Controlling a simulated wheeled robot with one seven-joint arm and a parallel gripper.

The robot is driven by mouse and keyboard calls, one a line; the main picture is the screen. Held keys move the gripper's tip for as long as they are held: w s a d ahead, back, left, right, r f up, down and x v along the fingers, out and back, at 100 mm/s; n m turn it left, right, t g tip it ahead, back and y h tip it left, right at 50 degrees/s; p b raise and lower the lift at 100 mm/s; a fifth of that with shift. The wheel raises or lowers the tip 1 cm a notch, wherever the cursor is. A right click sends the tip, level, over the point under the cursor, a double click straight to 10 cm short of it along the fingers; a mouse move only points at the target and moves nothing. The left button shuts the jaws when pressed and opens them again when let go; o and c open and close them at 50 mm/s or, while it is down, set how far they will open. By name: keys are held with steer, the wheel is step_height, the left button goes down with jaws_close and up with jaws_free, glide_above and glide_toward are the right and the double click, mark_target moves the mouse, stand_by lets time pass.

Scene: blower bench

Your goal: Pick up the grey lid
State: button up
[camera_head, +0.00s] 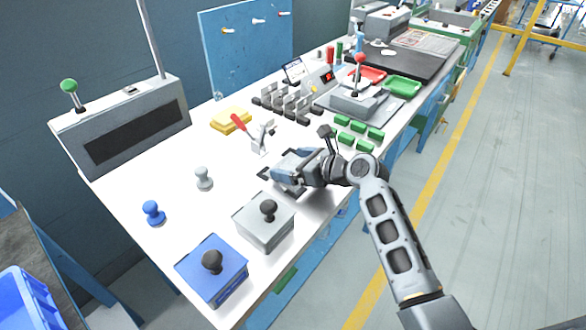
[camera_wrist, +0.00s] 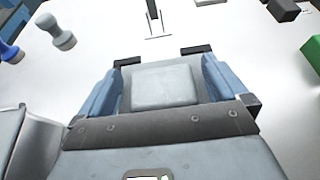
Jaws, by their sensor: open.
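A grey square box-shaped piece with a black knob (camera_head: 265,228) stands near the front edge of the bench; I take its top to be the grey lid. Part of what looks like the same grey piece shows at the lower left of the wrist view (camera_wrist: 18,128). My gripper (camera_head: 283,176) is just behind and to the right of it, low over the bench. In the wrist view my gripper (camera_wrist: 162,62) has its blue fingers apart. A pale grey square block (camera_wrist: 165,86) shows between them; I cannot tell whether they touch it.
A blue box with a black knob (camera_head: 212,272) stands at the front left. A grey knob-shaped piece (camera_head: 203,178) and a blue one (camera_head: 153,212) stand behind. Several green blocks (camera_head: 358,128) lie to the right. A red-handled clamp (camera_head: 260,140) stands behind my gripper.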

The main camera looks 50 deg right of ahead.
steer(key=shift+c, duration=0.3)
steer(key=c, duration=0.9)
steer(key=shift+c, duration=0.3)
steer(key=shift+r, duration=0.15)
